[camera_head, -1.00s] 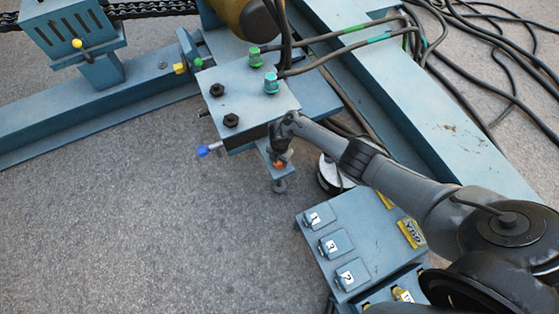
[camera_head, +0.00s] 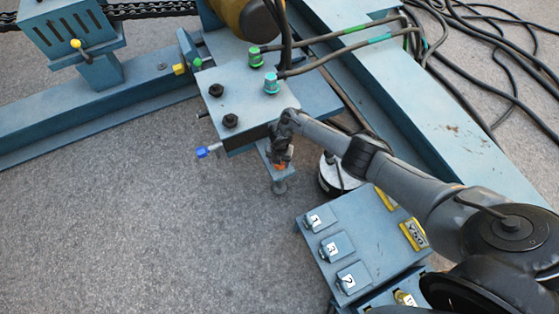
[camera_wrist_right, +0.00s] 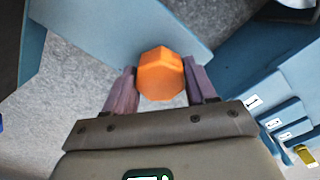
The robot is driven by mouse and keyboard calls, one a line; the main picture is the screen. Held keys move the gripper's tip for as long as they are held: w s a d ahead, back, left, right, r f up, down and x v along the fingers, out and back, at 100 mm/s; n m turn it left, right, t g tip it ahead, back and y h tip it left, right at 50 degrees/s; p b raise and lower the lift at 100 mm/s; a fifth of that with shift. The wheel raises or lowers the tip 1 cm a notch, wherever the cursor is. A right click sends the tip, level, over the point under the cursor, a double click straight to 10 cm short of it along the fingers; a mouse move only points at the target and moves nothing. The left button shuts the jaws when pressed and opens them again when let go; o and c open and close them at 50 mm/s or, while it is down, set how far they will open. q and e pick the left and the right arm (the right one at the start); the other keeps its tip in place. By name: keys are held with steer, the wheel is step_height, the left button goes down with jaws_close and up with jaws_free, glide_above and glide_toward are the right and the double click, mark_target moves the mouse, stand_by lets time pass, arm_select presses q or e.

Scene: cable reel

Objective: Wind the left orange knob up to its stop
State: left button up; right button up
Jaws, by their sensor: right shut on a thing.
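One orange knob (camera_head: 281,167) shows, on a small blue bracket below the front edge of the blue block (camera_head: 245,95). I cannot tell from the views whether it is the left one. My right gripper (camera_head: 283,160) comes in from the right and covers part of the knob. In the right wrist view the knob (camera_wrist_right: 161,74) is a faceted orange head between the two fingers of my right gripper (camera_wrist_right: 162,84), which is shut on it. The knob's stop cannot be made out. My left gripper is not in view.
A blue-tipped lever (camera_head: 207,150) sticks out left of the block. A blue box with numbered switches (camera_head: 355,235) stands below my right arm. Hoses with green fittings (camera_head: 271,82) rise from the block. Grey floor at the left is clear.

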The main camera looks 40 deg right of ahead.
steer(key=o, duration=1)
steer(key=shift+r, duration=0.1)
step_height(320, 180, up, 11)
steer(key=p, duration=0.7)
steer(key=shift+f, duration=0.2)
